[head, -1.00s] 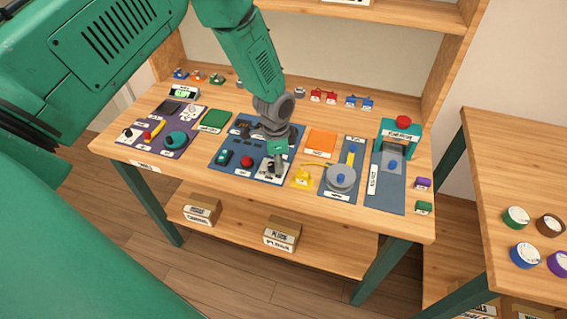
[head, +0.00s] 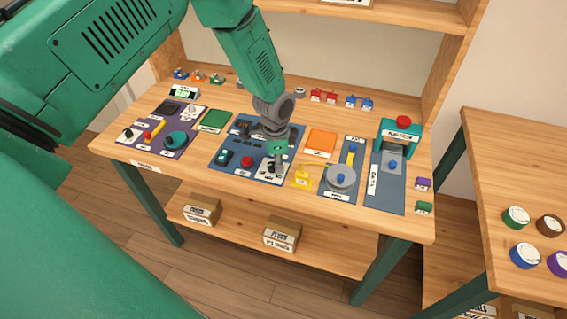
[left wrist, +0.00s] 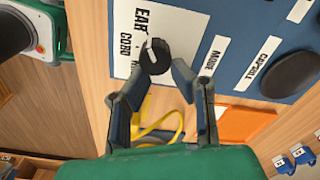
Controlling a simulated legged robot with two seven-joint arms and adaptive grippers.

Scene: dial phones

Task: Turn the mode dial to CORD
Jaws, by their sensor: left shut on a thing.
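The mode dial (left wrist: 155,57) is a small black knob with a white pointer mark, on a blue panel (head: 228,145). In the left wrist view its mark lies on the knob's upper-left side, facing the white label plate (left wrist: 165,22) that reads EAR and CORD. I cannot tell exactly which word it points at. My left gripper (left wrist: 157,72) is shut on the dial, one finger on each side. In the head view the left gripper (head: 277,167) reaches down to the panel's front right corner and hides most of the dial.
A red button (head: 246,161) sits left of the gripper on the same panel. A yellow piece (head: 302,179) and an orange pad (head: 321,142) lie close on its right. A grey round plate (head: 341,178) stands further right.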

